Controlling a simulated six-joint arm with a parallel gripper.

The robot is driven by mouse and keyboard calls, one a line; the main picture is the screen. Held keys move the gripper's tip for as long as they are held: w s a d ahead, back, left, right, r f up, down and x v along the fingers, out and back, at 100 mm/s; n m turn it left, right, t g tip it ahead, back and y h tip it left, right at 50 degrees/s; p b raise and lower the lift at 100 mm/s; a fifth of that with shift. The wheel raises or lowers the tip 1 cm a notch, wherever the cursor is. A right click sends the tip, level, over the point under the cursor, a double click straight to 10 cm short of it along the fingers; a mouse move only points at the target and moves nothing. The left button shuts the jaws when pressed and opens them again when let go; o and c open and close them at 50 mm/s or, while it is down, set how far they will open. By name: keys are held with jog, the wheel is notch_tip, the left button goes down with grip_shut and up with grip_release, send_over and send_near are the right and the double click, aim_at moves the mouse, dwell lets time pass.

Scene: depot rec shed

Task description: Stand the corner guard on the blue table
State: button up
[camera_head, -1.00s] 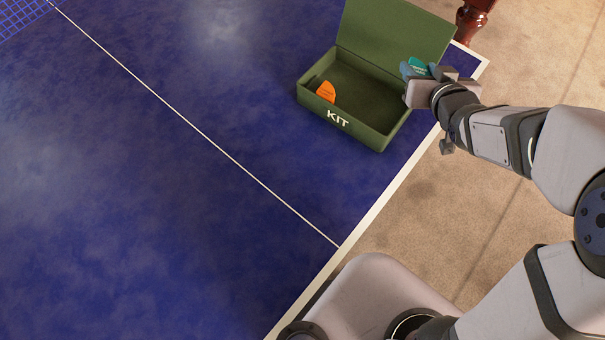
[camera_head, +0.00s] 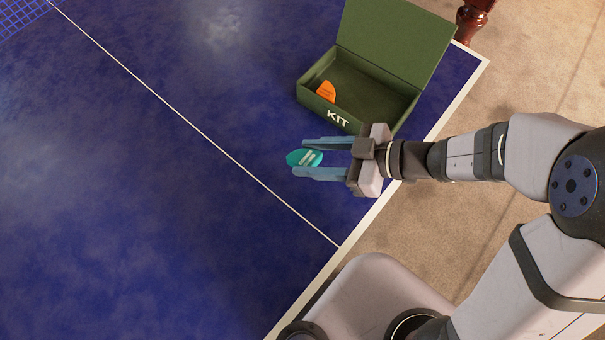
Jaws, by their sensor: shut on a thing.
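The corner guard looks to be the small teal piece with pale markings (camera_head: 298,157). It is between the light blue fingertips of my gripper (camera_head: 304,158), and the gripper is shut on it. The gripper reaches in from the right, over the blue table (camera_head: 130,190), in front of the green kit box. The held piece lies near the white centre line in the picture. Whether it is clear of the table or touching it cannot be told from this view. Its lower side and part of its right end are hard to make out.
The open green box marked KIT (camera_head: 352,124) stands at the table's right corner, lid raised. An orange piece (camera_head: 326,91) leans inside it at the left. A net (camera_head: 22,14) is at the top left. The table left of my gripper is clear.

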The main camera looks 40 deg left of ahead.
aim_at(309, 189)
jog(key=shift+s+d+r, duration=0.15)
jog(key=shift+s, duration=0.45)
jog(key=shift+m+t, duration=0.3)
jog(key=shift+f+b, duration=1.45)
jog(key=shift+f, duration=3.5)
jog(key=shift+f, duration=0.2)
jog(key=o, duration=1.1)
jog(key=shift+w, duration=0.1)
jog(key=shift+c, duration=0.2)
jog(key=shift+r, duration=0.1)
